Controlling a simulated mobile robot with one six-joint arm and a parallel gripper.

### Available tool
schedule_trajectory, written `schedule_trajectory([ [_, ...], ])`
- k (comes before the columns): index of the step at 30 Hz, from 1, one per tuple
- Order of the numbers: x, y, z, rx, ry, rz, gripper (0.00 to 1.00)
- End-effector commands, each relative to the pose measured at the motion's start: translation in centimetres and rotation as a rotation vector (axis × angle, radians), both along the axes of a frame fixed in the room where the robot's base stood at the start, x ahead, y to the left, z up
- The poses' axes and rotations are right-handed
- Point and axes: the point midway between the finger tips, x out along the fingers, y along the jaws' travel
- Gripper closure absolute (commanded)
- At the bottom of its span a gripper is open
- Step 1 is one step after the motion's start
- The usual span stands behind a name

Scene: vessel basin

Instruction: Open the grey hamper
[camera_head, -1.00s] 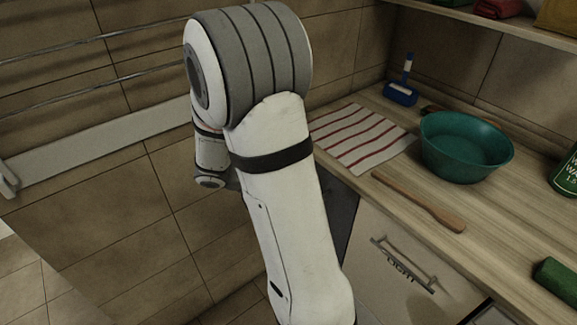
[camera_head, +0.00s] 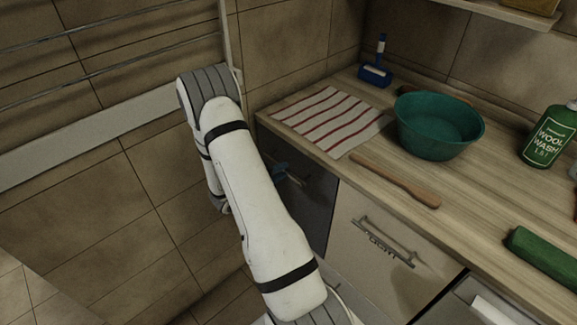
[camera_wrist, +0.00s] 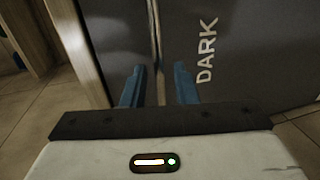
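The grey hamper (camera_head: 318,205) is the dark grey front under the left end of the counter in the head view. Its front also fills much of the wrist view (camera_wrist: 240,70), with the white word DARK on it. Its bar handle (camera_wrist: 156,40) runs upright in the wrist view. My gripper (camera_wrist: 158,84) has two blue fingers, one on each side of the bar, with gaps that still show. The hamper front looks closed.
A beige hamper front (camera_head: 350,245) marked LIGHT is right of the grey one. On the counter are a striped cloth (camera_head: 330,120), a teal basin (camera_head: 440,125), a wooden paddle (camera_head: 395,180), a blue brush (camera_head: 376,70), a green bottle (camera_head: 548,135) and a green block (camera_head: 545,260).

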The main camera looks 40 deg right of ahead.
Motion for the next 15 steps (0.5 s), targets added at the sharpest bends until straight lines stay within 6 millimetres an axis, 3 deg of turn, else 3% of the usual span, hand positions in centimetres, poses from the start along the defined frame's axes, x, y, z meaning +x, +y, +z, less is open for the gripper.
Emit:
schedule_trajectory([
  [6,0.1,-2.3,-0.4,0.000,0.000,-0.002,0.73],
  [15,0.2,-2.6,-0.5,0.000,0.001,0.001,0.73],
])
